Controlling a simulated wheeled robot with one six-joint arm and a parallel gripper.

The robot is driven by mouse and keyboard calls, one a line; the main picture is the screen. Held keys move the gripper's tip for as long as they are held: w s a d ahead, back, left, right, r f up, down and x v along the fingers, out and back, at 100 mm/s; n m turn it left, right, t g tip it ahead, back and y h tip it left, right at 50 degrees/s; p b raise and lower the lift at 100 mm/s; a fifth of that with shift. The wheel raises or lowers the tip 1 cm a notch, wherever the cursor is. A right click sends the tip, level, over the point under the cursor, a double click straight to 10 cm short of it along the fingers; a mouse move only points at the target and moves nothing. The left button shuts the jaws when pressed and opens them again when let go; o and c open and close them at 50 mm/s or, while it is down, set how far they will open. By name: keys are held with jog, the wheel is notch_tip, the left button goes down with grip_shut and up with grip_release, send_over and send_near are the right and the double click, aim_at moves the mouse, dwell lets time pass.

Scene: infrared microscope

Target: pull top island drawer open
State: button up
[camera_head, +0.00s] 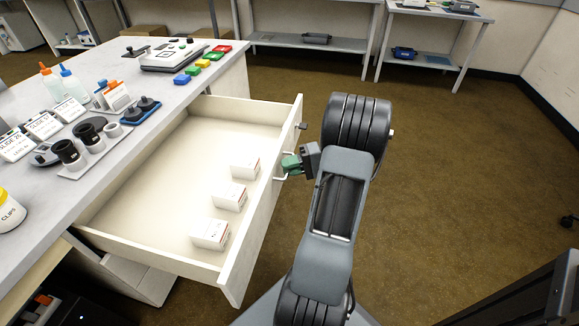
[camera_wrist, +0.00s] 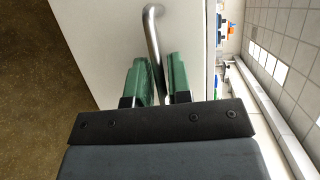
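The top island drawer (camera_head: 150,180) stands pulled out from the island, its white inside showing with several small white boxes in it. Its metal handle (camera_wrist: 152,30) is on the front panel (camera_head: 262,210). My gripper (camera_head: 290,164) is at the outer side of that panel. In the wrist view, the green fingers of my gripper (camera_wrist: 159,78) lie on both sides of the handle bar and close against it. The lower part of the bar is hidden between the fingers.
The island top (camera_head: 130,165) holds bottles, slide boxes, dark cylindrical parts and coloured blocks. A lower cabinet part (camera_head: 140,280) shows below the drawer. Open brown floor (camera_head: 450,180) lies to the right. Shelved tables (camera_head: 430,60) stand at the back.

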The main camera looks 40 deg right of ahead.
jog(key=p+v, duration=0.3)
jog(key=v, duration=1.1)
jog(key=shift+a, duration=0.15)
dwell(0.4)
